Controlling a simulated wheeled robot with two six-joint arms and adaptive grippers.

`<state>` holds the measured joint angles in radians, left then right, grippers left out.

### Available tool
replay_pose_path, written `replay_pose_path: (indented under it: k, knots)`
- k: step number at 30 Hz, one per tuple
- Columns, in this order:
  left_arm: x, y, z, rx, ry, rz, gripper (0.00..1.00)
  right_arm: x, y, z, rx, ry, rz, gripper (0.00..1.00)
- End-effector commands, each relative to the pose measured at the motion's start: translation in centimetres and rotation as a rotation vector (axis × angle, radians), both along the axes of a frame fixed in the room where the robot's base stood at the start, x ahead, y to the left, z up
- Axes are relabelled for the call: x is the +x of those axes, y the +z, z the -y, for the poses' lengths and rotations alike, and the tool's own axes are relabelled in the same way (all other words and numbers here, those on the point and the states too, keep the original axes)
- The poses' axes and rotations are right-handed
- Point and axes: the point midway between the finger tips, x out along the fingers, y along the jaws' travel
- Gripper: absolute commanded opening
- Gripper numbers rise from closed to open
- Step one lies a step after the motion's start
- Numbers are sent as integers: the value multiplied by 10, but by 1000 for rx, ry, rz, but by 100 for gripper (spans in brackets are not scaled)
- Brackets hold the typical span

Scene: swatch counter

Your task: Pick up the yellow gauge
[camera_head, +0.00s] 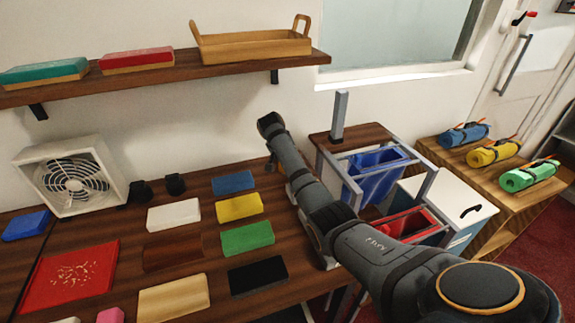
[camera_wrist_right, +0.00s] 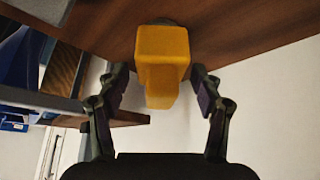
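A yellow-orange, stepped block, which I take as the yellow gauge (camera_wrist_right: 162,52), shows in the right wrist view against the brown wooden surface. My right gripper (camera_wrist_right: 160,78) is open, with one finger on each side of the block. A narrow gap shows on both sides, so it does not look gripped. In the head view my right arm reaches in from the lower right over the table, and I cannot make out the gauge there; the arm may hide it. My left gripper is not in view.
Flat coloured blocks, among them a yellow one (camera_head: 240,207) and a green one (camera_head: 247,238), lie left of my arm. A fan (camera_head: 75,178) stands at the left. A shelf (camera_head: 225,72) runs above. Blue (camera_head: 375,180) and red bins (camera_head: 410,225) stand right of the arm.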

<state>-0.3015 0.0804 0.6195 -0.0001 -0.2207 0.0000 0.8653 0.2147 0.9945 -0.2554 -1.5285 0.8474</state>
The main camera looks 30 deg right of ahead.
Motion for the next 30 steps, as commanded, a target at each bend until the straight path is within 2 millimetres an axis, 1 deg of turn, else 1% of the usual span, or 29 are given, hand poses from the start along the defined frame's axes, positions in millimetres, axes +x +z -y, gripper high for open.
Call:
replay_pose_path:
  k: [1, 2, 9, 11, 12, 18, 22, 26, 29, 30]
  knots:
    - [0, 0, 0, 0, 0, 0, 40, 0, 0, 0, 0, 0, 0, 55]
    - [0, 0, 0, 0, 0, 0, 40, 0, 0, 0, 0, 0, 0, 50]
    - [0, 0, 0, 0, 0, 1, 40, 0, 0, 0, 0, 0, 0, 18]
    - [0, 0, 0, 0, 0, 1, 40, 0, 0, 0, 0, 0, 0, 11]
    - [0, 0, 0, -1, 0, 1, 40, 0, 1, 0, 0, 0, 0, 5]
    - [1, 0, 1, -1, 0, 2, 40, 0, 1, 0, 0, 0, 1, 5]
    - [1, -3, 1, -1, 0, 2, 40, 1, 9, 0, 0, 0, 1, 5]
    - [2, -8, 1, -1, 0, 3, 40, 1, 28, 0, -1, -1, 6, 5]
    - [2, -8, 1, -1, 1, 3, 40, -12, 47, -3, -3, 1, 5, 5]
    - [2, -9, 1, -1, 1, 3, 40, -20, 57, -5, -3, 0, 7, 5]
